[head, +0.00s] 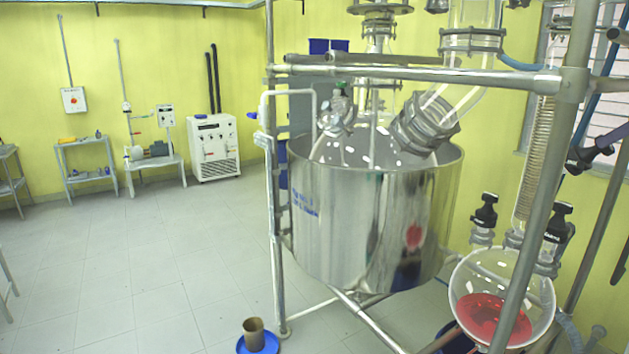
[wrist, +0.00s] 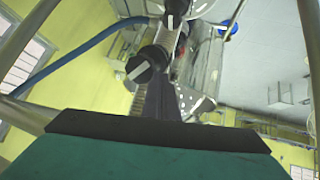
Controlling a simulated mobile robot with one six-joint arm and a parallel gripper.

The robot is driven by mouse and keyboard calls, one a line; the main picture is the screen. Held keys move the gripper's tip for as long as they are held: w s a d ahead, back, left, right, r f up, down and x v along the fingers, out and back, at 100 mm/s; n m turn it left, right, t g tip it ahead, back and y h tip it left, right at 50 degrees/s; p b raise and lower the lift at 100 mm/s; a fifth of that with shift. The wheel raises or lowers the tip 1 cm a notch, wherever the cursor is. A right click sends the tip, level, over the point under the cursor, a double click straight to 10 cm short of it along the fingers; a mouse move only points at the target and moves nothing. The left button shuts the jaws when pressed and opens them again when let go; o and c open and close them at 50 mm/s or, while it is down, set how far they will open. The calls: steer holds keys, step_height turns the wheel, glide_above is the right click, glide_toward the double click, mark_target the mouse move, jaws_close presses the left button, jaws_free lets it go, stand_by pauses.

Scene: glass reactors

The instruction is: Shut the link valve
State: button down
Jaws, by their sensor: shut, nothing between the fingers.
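Two black-handled valves stand above the round glass receiver (head: 500,300) with red liquid: the left valve (head: 485,212) and the right valve (head: 557,222). No readable label shows which one is the link valve. My gripper (head: 576,165) is at the right edge in the head view, above the right valve and apart from it. In the wrist view my gripper (wrist: 163,92) shows as dark, shut fingers with nothing held. A black round knob (wrist: 139,67) with a white stripe lies just beyond the fingertips; I cannot tell whether they touch.
A steel frame post (head: 545,170) and top rail (head: 420,74) stand close by. A glass coil column (head: 537,150) rises beside the right valve. The large steel vessel (head: 370,220) is to the left. A blue hose (wrist: 75,60) crosses the wrist view. The floor at left is open.

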steer(key=shift+w+r, duration=0.35)
steer(key=shift+r, duration=0.05)
stand_by(0.5)
steer(key=shift+s+a, duration=0.1)
steer(key=shift+a, duration=0.3)
steer(key=shift+r, duration=0.1)
stand_by(0.4)
steer(key=s+d+r+p, duration=0.2)
steer(key=s+r, duration=0.1)
steer(key=r, duration=0.1)
steer(key=shift+s+d, duration=0.15)
steer(key=shift+s, duration=0.2)
stand_by(0.5)
